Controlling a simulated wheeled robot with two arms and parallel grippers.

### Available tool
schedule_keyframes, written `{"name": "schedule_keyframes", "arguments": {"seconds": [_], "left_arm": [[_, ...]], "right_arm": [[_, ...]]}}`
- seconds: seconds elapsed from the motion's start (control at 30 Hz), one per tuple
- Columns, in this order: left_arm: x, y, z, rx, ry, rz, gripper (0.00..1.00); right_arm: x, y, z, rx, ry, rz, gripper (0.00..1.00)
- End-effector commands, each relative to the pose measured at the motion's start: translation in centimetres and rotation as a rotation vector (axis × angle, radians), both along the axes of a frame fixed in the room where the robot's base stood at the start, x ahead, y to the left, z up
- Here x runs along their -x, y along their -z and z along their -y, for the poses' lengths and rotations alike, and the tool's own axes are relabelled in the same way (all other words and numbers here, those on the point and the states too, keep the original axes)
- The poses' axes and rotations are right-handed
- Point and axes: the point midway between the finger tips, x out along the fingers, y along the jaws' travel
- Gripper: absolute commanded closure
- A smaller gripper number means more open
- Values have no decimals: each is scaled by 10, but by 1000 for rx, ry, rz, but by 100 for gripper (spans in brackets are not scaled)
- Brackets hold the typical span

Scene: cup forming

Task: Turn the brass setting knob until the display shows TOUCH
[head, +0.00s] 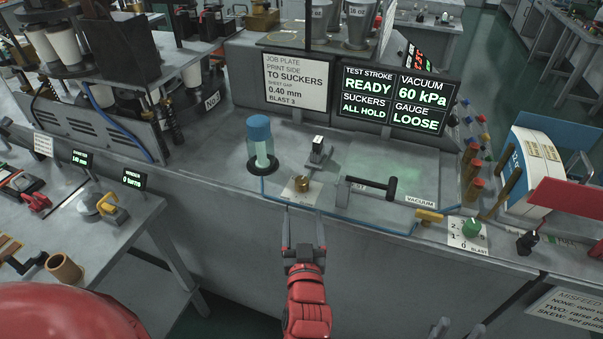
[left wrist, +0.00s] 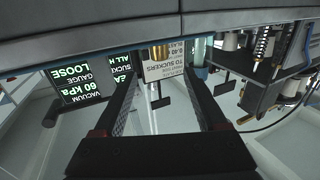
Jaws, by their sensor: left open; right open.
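The brass setting knob (head: 302,184) stands on a small pale plate at the front of the machine deck. The display (head: 415,118) reads GAUGE LOOSE, beside READY, ALL HOLD and 60 kPa. It also shows upside down in the left wrist view (left wrist: 72,80). My left gripper (head: 303,218) is open and empty, just in front of the knob in the head view and apart from it. In the left wrist view the knob (left wrist: 158,52) appears between the open fingers, beyond their tips. My right gripper (head: 457,328) shows only as grey fingertips at the bottom edge, open and apart.
A blue-capped clear cylinder (head: 259,145) stands left of the knob, with a small black-and-silver lever (head: 318,150) behind. A black handle (head: 370,187) and a yellow vacuum valve (head: 428,216) are to the right.

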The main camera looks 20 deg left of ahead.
Motion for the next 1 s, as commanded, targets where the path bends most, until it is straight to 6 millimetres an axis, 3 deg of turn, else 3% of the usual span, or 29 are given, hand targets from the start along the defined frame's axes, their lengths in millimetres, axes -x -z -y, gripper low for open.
{"name": "schedule_keyframes", "arguments": {"seconds": [0.27, 0.7, 1.0], "left_arm": [[-36, -3, -13, -8, 1, -3, 26], [-120, -2, -44, -7, 1, -2, 26], [-144, 0, -51, -4, 3, -1, 26]], "right_arm": [[0, -19, 0, 0, 0, 0, 50], [0, -43, 0, 0, 0, 0, 50], [0, -44, 0, 0, 0, 0, 50]]}}
